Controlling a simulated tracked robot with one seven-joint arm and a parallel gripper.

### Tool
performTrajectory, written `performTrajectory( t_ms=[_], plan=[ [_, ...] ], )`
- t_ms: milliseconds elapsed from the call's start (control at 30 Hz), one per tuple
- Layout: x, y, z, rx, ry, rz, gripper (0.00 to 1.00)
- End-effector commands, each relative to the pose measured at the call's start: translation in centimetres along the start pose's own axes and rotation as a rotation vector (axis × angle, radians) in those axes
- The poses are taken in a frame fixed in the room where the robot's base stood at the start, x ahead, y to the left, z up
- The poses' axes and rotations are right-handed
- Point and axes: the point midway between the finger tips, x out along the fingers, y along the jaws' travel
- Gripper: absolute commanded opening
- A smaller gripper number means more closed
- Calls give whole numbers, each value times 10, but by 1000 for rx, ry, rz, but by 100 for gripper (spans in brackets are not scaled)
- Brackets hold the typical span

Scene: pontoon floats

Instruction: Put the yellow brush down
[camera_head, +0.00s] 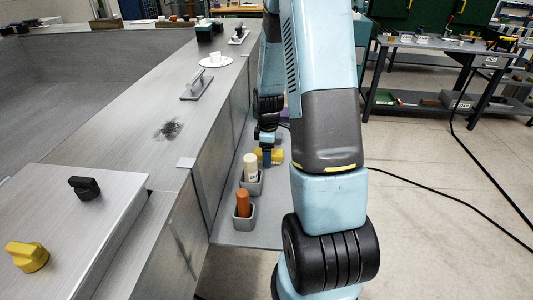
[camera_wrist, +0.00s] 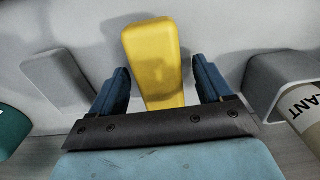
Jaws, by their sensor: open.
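The yellow brush (camera_head: 276,155) is on the low grey shelf beside the metal float, partly hidden by my gripper in the head view. In the wrist view its yellow body (camera_wrist: 154,62) shows between my two dark blue fingers, with a grey surface behind it. My gripper (camera_head: 266,150) points down at the brush. In the wrist view my gripper (camera_wrist: 163,82) is open, with a finger on each side of the brush. A gap shows on the right; whether the left finger touches it I cannot tell.
A cream cylinder (camera_head: 250,166) and an orange cylinder (camera_head: 242,203) stand in grey holders on the shelf (camera_head: 262,232), nearer than the brush. The wrist view shows a grey holder (camera_wrist: 280,75) at right and a green object (camera_wrist: 10,128) at left. The float's wall (camera_head: 208,165) borders the shelf.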

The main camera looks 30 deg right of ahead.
Motion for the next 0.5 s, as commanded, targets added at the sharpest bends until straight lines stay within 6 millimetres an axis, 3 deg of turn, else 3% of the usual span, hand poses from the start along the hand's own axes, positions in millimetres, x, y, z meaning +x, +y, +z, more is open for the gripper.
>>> performTrajectory(
  t_ms=[500],
  plan=[
    [-85,-3,-1,0,2,7,79]
  ],
)
